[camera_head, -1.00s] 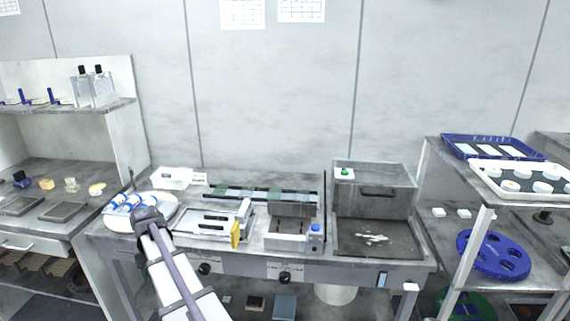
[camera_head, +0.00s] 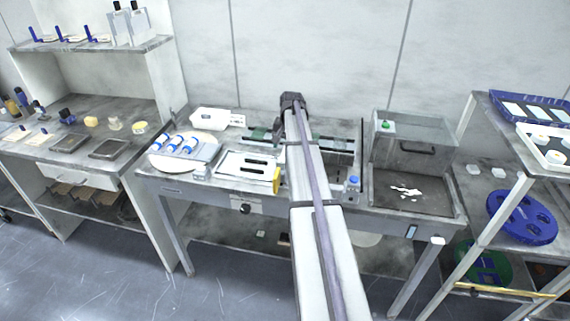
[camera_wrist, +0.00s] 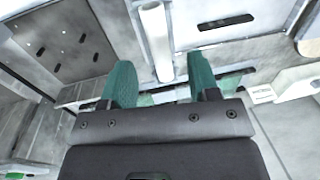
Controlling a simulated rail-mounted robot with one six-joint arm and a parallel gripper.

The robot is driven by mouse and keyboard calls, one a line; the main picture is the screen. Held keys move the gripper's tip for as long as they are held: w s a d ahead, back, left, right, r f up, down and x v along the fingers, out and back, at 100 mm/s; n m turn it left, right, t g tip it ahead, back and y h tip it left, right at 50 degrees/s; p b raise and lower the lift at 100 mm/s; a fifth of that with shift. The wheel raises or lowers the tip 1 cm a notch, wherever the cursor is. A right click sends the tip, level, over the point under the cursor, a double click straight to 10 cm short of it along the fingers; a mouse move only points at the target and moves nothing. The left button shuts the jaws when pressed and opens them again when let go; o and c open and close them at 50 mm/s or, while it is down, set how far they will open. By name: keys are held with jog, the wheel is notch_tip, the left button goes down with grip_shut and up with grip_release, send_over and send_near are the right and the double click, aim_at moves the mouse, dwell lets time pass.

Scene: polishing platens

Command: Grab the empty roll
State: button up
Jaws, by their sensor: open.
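A plain white roll (camera_wrist: 155,38), probably the empty roll, shows in the wrist view as a bare cylinder reaching in from the top edge. Its near end lies between the two green fingers of my gripper (camera_wrist: 160,64). The fingers are open, with a visible gap on each side of the roll. I cannot tell how far they are above or below it. In the head view my arm covers this spot, and I cannot make out the fingers or the roll there.
A white round platen (camera_head: 158,161) with blue-and-white rolls is at the bench's left. A slotted white plate (camera_head: 232,165) with a yellow piece (camera_head: 276,180) is beside my arm. A blue-capped bottle (camera_head: 352,187) and a sink (camera_head: 385,190) are to the right, then a shelf rack (camera_head: 497,215).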

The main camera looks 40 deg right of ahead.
aim_at(284, 154)
jog(key=f+b, duration=0.5)
jog(key=shift+w+f, duration=0.2)
jog(key=shift+w, duration=0.1)
jog(key=shift+r, duration=0.25)
jog(key=c, duration=1)
